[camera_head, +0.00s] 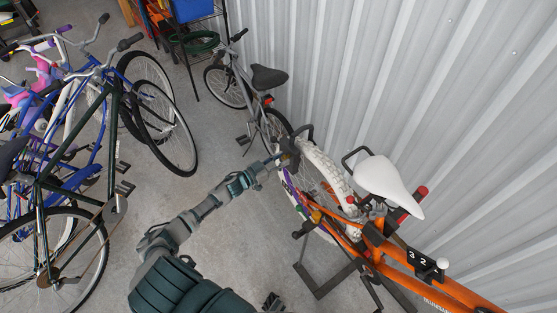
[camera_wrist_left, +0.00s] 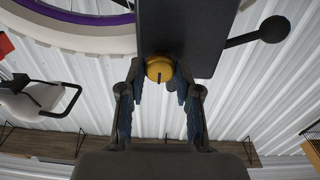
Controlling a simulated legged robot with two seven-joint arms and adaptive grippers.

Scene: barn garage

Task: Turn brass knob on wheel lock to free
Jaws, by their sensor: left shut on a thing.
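The wheel lock (camera_head: 290,146) is a dark block at the white-tyred wheel of the orange bike, with a dark curved bar beside the tyre. In the left wrist view the lock body (camera_wrist_left: 190,35) fills the top centre. The round brass knob (camera_wrist_left: 159,69) sits on its near end, with a dark slot line pointing roughly up and down the picture. My left gripper (camera_wrist_left: 160,97) is shut on the brass knob, a fingertip on each side. In the head view my left gripper (camera_head: 276,160) reaches the lock from the lower left; the knob is hidden there.
The orange bike (camera_head: 430,283) with a white saddle (camera_head: 389,187) stands along the corrugated wall (camera_head: 400,80). A grey bike (camera_head: 240,85) stands behind the lock. Several bikes crowd the left. The concrete floor (camera_head: 190,200) between is clear. A ball-ended dark rod (camera_wrist_left: 272,30) juts right from the lock.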

